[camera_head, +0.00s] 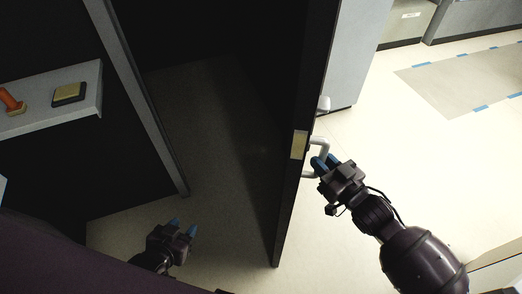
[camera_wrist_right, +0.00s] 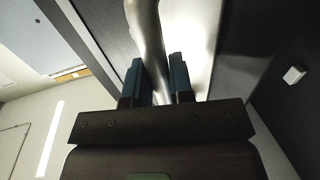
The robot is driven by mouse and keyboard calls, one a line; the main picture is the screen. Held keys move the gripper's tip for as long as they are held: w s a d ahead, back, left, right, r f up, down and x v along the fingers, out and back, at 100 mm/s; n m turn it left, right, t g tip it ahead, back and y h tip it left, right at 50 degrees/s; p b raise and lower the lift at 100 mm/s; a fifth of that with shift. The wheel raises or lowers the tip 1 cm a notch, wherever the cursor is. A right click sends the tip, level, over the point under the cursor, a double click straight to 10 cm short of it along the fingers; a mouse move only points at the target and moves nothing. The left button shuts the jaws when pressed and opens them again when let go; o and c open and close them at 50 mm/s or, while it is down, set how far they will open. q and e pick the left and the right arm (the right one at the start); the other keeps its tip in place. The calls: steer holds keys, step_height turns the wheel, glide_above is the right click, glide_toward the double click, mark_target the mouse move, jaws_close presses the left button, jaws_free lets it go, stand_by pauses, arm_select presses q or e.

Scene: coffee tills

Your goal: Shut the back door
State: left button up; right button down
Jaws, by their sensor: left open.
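The back door (camera_head: 300,110) is dark and stands ajar in the middle of the head view, its edge towards me. A brass latch plate (camera_head: 299,145) sits on that edge. A silver handle (camera_head: 324,150) sticks out from its right face. My right gripper (camera_head: 322,164) is at this handle. My left gripper (camera_head: 182,229) is open and empty, low on the left side of the door. The door's hinges are not visible.
A grey door frame post (camera_head: 140,95) stands left of the dark opening. A grey shelf (camera_head: 60,112) with an orange-handled tool (camera_head: 12,100) and a gold-topped block (camera_head: 69,92) juts out at left. A pale cabinet (camera_head: 350,60) stands behind the door. The floor at right is clear.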

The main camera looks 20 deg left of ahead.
arm_select(q)
steer(key=f, duration=0.1)
steer(key=s+f+b, duration=0.1)
steer(key=f+b, duration=0.1)
steer(key=shift+s+f+g, duration=0.2)
steer(key=shift+s+g, duration=0.1)
arm_select(e)
steer(key=a, duration=2.2)
steer(key=shift+w+a, duration=0.15)
steer(key=shift+w, duration=0.2)
steer(key=c, duration=0.9)
jaws_free()
steer(key=shift+r, duration=0.1)
steer(key=shift+a, duration=0.1)
steer(key=shift+s, duration=0.1)
